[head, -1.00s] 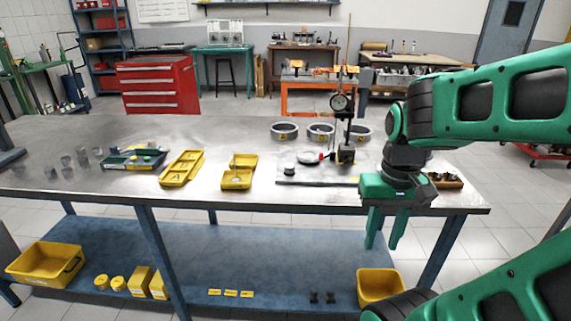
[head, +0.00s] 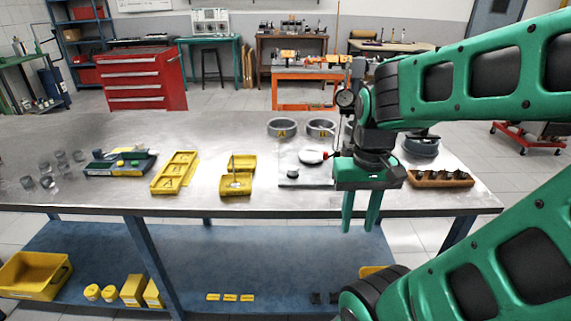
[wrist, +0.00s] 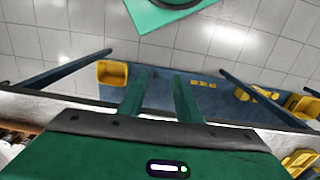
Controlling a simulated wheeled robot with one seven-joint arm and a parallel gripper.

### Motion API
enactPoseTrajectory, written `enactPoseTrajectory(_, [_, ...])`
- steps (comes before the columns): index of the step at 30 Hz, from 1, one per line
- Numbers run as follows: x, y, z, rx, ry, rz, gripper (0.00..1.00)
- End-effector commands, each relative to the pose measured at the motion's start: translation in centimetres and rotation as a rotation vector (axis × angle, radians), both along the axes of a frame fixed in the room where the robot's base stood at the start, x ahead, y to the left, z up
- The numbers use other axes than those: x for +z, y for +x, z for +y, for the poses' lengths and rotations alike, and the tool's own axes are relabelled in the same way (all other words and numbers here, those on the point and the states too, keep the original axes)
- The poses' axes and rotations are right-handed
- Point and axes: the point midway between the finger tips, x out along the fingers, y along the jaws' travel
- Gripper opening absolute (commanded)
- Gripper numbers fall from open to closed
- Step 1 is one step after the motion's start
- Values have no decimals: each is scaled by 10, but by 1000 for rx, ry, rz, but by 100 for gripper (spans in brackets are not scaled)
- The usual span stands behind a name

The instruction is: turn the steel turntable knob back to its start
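A pale round disc (head: 310,156), which looks like the steel turntable, sits on a flat plate (head: 289,184) on the bench. A small pale cylinder with a dark top (head: 292,174) stands on the plate's front left. I cannot tell which part is the knob or how it is turned. A red tip shows at the disc's right edge. My gripper (head: 359,228) is empty, its two green fingers apart and pointing down, to the right of the disc and nearer the camera. The wrist view shows the open fingers (wrist: 160,78) above the floor and lower shelf, with no turntable in view.
A dial gauge (head: 346,98) on a stand rises behind my gripper, partly hidden by my arm. Rings (head: 281,128) stand behind the plate. A yellow tray (head: 236,187) lies left of it, a brown block with dark parts (head: 441,178) to the right.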

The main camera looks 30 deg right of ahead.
Motion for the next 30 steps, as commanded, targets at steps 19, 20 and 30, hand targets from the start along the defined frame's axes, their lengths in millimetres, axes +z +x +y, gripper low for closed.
enactPoseTrajectory(19, [66, 130, -25, 743, 10, -26, 45])
enactPoseTrajectory(20, [71, 144, -26, 820, 10, -28, 45])
enactPoseTrajectory(30, [93, 260, -32, 1476, 9, -23, 45])
